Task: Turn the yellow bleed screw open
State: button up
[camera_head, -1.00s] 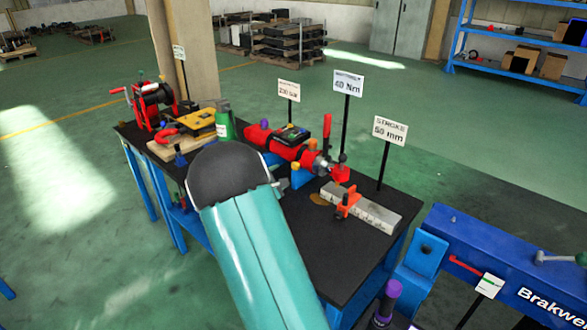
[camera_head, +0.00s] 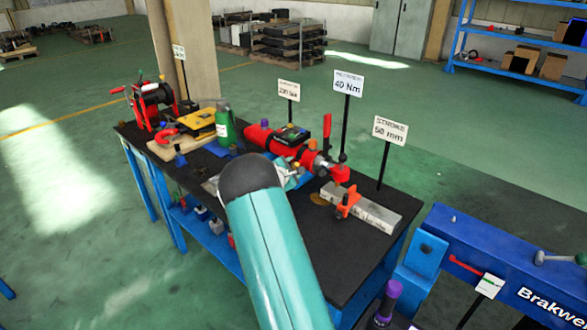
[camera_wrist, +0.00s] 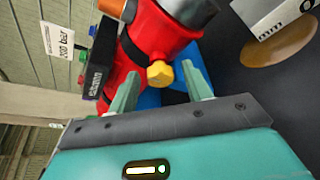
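The yellow bleed screw (camera_wrist: 160,74) is a small faceted knob on the side of a red cylinder (camera_wrist: 152,38) in the wrist view. My gripper (camera_wrist: 162,82) is open, with one pale green finger on each side of the screw. The fingers appear apart from it, with a gap on both sides. In the head view the red cylinder (camera_head: 262,138) lies on the black bench top. My gripper (camera_head: 292,176) is beside its near side, mostly hidden behind my arm, and the screw cannot be made out there.
A grey block with an orange clamp (camera_head: 350,203) lies right of the cylinder. A green bottle (camera_head: 225,128) and a red winch (camera_head: 148,102) stand to the left. Sign posts, one reading 40 Nm (camera_head: 347,83), rise behind. Bare bench top (camera_head: 325,240) lies at the front.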

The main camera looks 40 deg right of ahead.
jog(key=c, duration=0.9)
jog(key=shift+n+g, duration=0.3)
jog(key=n+g, duration=0.1)
jog(key=n, duration=0.2)
jog(key=shift+w+a+r+g, duration=0.15)
jog(key=shift+w+g, duration=0.1)
jog(key=shift+g, duration=0.15)
jog(key=n+g, duration=0.1)
jog(key=n, duration=0.1)
jog(key=n+g, duration=0.1)
jog(key=shift+w+n+g, duration=0.2)
jog(key=shift+n+g, duration=0.2)
jog(key=n+g, duration=0.1)
jog(key=n, duration=0.1)
jog(key=n+g, duration=0.1)
jog(key=shift+w+n, duration=0.2)
jog(key=shift+n, duration=0.2)
jog(key=shift+w+f+n+g+h, duration=0.1)
jog(key=shift+n+g+h, duration=0.4)
jog(key=shift+n, duration=0.35)
jog(key=shift+f+n+g+h, duration=0.1)
jog(key=shift+n+g+h, duration=0.2)
jog(key=shift+n+g, duration=0.45)
